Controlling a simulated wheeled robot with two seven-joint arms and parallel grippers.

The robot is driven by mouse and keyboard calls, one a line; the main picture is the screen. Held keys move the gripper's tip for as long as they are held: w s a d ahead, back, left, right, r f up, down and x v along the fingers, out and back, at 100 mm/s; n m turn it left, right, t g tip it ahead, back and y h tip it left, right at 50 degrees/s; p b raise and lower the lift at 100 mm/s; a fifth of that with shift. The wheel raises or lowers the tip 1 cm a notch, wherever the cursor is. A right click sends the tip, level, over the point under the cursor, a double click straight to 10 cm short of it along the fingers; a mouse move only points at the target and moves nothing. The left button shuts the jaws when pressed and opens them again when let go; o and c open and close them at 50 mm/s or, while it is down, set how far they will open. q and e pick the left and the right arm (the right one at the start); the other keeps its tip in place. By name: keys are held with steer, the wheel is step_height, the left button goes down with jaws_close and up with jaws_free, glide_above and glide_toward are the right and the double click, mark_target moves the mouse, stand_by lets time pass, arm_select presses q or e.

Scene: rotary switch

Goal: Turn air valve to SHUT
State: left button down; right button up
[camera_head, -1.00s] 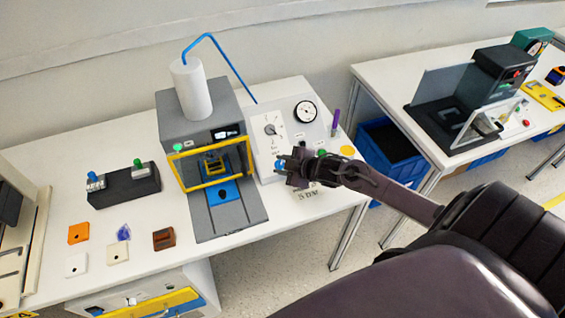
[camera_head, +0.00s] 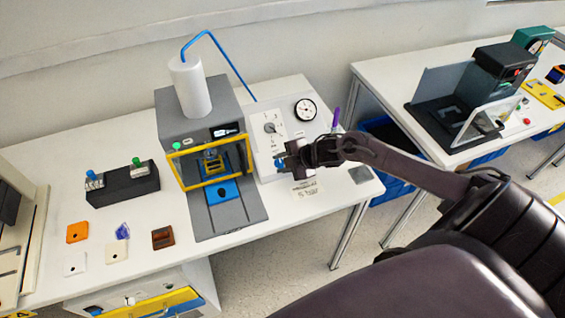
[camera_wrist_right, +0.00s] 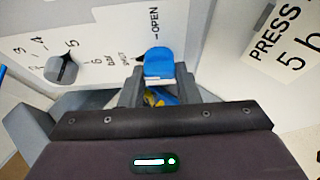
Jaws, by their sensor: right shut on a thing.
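The blue air valve handle (camera_wrist_right: 158,62) sits between the fingertips of my right gripper (camera_wrist_right: 156,80) in the right wrist view, and the gripper is shut on it. An OPEN label with a dash stands just above the handle; a smaller label to its left is hard to read. The handle's exact angle is unclear. In the head view my right gripper (camera_head: 283,161) is at the lower left of the white control panel (camera_head: 294,134), and a bit of blue shows at its tips. My left gripper is not in view.
The panel carries a grey rotary knob (camera_wrist_right: 62,68) beside the valve and a round gauge (camera_head: 305,110). The grey press (camera_head: 190,128) stands close to the left. A purple pen-like object (camera_head: 336,117) stands right of the panel. Small coloured plates lie on the table's left.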

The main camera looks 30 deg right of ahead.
steer(key=o, duration=1)
steer(key=shift+a, duration=0.1)
steer(key=shift+v, duration=3.9)
